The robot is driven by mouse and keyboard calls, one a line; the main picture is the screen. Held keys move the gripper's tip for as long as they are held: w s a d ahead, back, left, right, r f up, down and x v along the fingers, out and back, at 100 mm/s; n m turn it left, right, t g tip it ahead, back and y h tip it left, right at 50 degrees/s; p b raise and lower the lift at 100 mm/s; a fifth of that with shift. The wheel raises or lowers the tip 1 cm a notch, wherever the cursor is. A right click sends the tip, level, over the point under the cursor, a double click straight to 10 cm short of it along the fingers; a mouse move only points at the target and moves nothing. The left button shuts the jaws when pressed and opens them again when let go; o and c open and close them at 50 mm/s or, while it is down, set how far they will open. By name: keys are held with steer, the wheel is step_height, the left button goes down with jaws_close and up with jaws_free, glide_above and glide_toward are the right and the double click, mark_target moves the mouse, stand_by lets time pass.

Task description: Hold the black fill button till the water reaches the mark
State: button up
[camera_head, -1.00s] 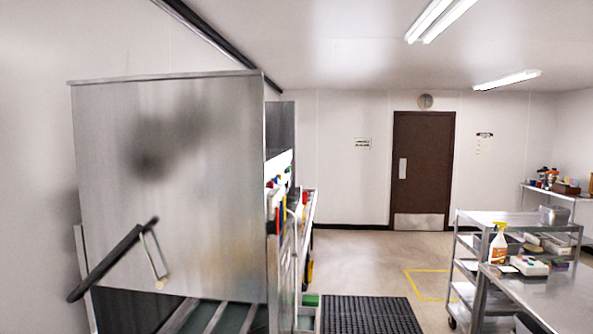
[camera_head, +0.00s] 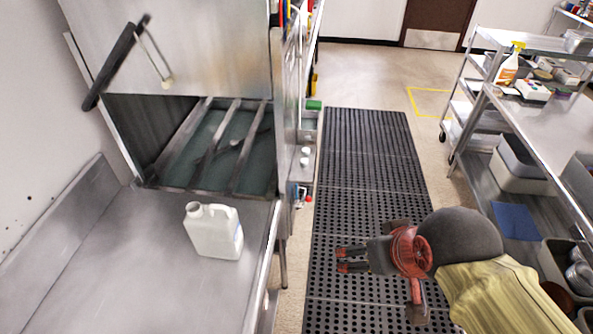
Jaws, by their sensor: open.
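A steel dish machine (camera_head: 180,45) stands at the left with its hood raised. Greenish water (camera_head: 200,135) lies in its tank under several metal rails. Two white knobs (camera_head: 304,157) sit on its right side, with small blue and red parts (camera_head: 300,193) below them. I cannot make out the black fill button or the water mark at this size. My gripper (camera_head: 342,260) is open and empty, above the black floor mat, to the right of and lower in the picture than these controls, apart from them.
A white jug (camera_head: 213,232) stands on the steel counter (camera_head: 130,265) in front of the machine. The perforated black mat (camera_head: 365,150) covers the aisle. A steel cart (camera_head: 463,100) and a work table (camera_head: 540,115) with bins below stand at the right.

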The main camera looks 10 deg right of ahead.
steer(key=c, duration=0.4)
jaws_close()
stand_by(0.9)
stand_by(1.2)
